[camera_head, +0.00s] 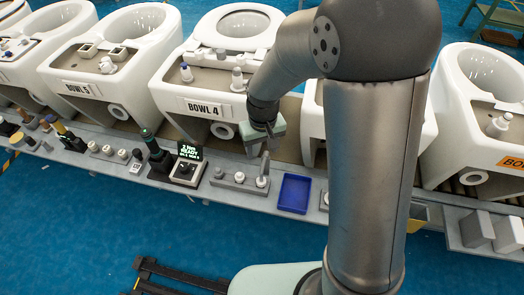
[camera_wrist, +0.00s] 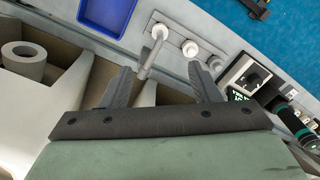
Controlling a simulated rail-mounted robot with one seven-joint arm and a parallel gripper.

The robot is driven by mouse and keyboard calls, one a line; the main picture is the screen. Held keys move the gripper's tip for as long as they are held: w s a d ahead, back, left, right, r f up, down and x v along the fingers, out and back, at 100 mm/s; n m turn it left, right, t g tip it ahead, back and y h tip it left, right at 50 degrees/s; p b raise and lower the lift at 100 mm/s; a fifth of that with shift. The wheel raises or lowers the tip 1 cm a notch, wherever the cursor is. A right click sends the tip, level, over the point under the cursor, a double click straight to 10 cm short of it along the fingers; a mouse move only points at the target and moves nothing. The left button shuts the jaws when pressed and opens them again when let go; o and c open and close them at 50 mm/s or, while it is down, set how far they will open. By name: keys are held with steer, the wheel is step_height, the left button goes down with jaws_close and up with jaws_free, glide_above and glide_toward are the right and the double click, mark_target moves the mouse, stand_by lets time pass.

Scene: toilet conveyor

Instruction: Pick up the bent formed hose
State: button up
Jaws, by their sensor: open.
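The bent formed hose appears to be the tall pale grey piece with a rounded white end (camera_wrist: 150,55). It stands on a grey holder plate (camera_wrist: 176,38), and in the head view it rises at the plate's right end (camera_head: 263,170). My gripper (camera_wrist: 161,68) is open, and the hose shows between its two fingers in the wrist view, nearer the left one. I see no contact, but the depth between fingertips and hose is hard to judge. In the head view my gripper (camera_head: 266,142) hangs just above the hose, its fingers partly hidden.
A display box (camera_head: 188,165) and dark green tool (camera_head: 152,145) stand left. The toilet labelled BOWL 4 (camera_head: 212,85) stands behind on the conveyor.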

mark_target(261, 173)
step_height(261, 173, down, 17)
steer(key=shift+a+f, duration=0.1)
steer(key=shift+a, duration=0.05)
stand_by(0.4)
steer(key=c, duration=1.2)
steer(key=shift+o, duration=0.2)
steer(key=shift+r+p, duration=0.4)
steer(key=shift+r, duration=0.4)
steer(key=shift+r+p, duration=1.25)
steer(key=shift+r, duration=0.9)
